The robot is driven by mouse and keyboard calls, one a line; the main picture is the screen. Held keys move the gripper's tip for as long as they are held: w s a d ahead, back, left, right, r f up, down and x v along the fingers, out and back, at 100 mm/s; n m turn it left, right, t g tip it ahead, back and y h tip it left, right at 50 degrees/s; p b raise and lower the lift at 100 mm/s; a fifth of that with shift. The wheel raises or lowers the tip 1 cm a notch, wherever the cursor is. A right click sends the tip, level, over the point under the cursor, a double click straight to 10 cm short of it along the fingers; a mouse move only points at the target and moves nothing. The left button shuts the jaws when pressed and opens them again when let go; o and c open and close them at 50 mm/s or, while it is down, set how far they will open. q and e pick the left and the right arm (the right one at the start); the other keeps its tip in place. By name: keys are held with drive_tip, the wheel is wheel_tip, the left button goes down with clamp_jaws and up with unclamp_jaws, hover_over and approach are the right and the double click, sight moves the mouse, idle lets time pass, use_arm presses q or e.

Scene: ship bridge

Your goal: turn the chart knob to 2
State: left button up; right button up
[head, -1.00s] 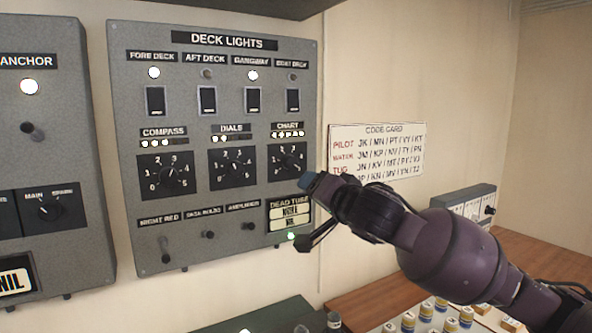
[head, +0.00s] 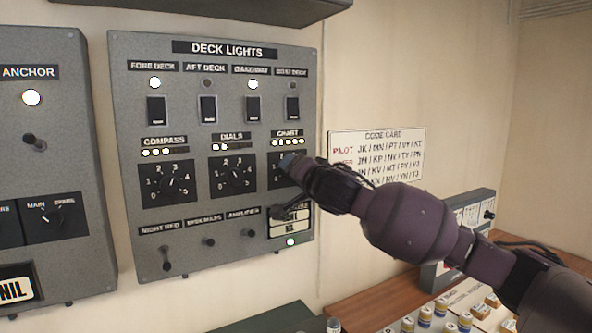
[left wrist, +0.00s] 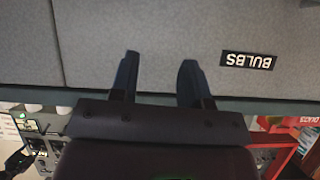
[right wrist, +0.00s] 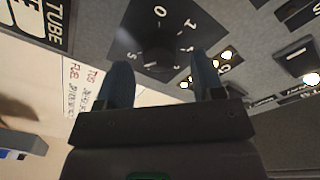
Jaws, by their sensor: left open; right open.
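The chart knob's black dial plate (head: 275,172) is at the right of the deck lights panel, under the CHART label (head: 288,133) and a row of several lit lamps. My right gripper (head: 290,162) is in front of it and hides most of the dial. In the right wrist view the dark knob (right wrist: 157,55) is ahead, between the lines of my two open fingers (right wrist: 162,78). I cannot tell whether they touch it, or where its pointer stands. My left gripper (left wrist: 160,72) is open and empty before a grey surface with a BULBS label (left wrist: 247,60).
The compass knob (head: 172,184) and dials knob (head: 236,178) are left of the chart dial. Small toggles (head: 208,241) and the dead tube box (head: 290,228) are below. A code card (head: 380,150) hangs to the right.

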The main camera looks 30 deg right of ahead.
drive_tip(key=shift+w, duration=0.4)
drive_tip(key=c, duration=0.9)
drive_tip(key=shift+c, duration=0.2)
